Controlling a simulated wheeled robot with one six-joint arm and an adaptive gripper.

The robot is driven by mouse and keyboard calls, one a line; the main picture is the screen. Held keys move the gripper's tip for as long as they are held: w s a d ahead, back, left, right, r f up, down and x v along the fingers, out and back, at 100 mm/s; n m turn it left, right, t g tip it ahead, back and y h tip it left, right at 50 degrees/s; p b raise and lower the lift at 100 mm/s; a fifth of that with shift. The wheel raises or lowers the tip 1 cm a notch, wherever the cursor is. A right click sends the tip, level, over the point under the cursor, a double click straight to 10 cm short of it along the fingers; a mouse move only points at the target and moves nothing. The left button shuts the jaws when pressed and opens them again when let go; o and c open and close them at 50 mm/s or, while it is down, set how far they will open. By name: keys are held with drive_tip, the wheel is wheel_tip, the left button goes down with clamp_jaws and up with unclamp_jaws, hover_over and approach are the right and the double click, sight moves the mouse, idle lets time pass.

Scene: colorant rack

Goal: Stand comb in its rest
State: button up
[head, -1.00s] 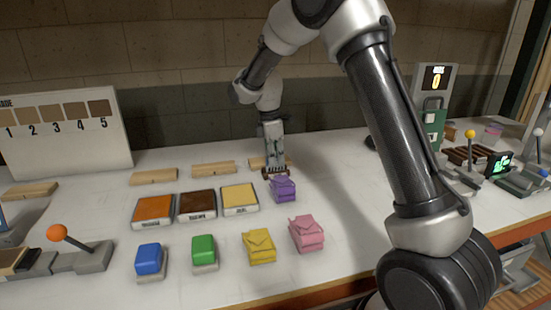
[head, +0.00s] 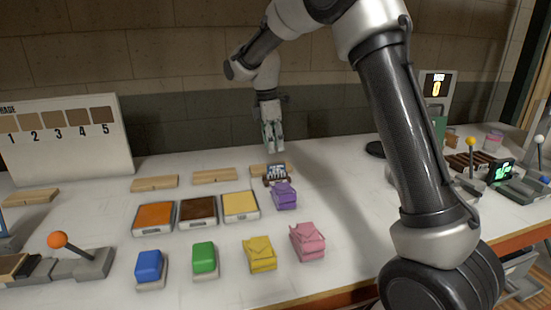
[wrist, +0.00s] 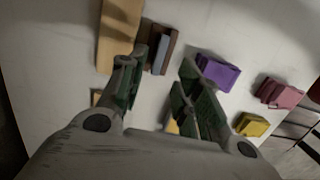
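The comb (head: 277,170) is a small grey toothed plate standing in a dark brown rest (head: 277,183) at the back of the table. In the wrist view the comb (wrist: 161,54) shows as a grey strip beside the brown wall of the rest (wrist: 171,50). My gripper (head: 273,149) is above and slightly behind the comb, apart from it. Its fingers (wrist: 165,88) are spread with nothing between them. How deep the comb sits in the rest is hidden.
A purple packet (head: 284,196) is close in front of the rest, and wooden blocks (head: 214,176) lie to its left. Orange, brown and yellow trays (head: 241,206) are nearer the front. Pink (head: 307,242) and yellow packets (head: 260,254) lie in front. Table right of the purple packet is clear.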

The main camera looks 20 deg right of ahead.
drive_tip(key=s+d+r+m+t+y, duration=0.1)
drive_tip(key=s+d+r+m, duration=0.4)
drive_tip(key=s, duration=0.3)
drive_tip(key=s+d+r+m+t, duration=0.1)
drive_tip(key=s+d+r+m, duration=0.2)
drive_tip(key=s+d+r, duration=0.3)
drive_tip(key=s+d+f+m+t, duration=0.1)
drive_tip(key=s+m, duration=0.4)
drive_tip(key=s, duration=0.6)
drive_tip(key=s+d+f+m+t, duration=0.1)
drive_tip(key=s+d+f+m, duration=0.2)
drive_tip(key=s, duration=0.8)
drive_tip(key=shift+d+m, duration=0.45)
drive_tip(key=shift+m, duration=0.55)
drive_tip(key=shift+r, duration=0.1)
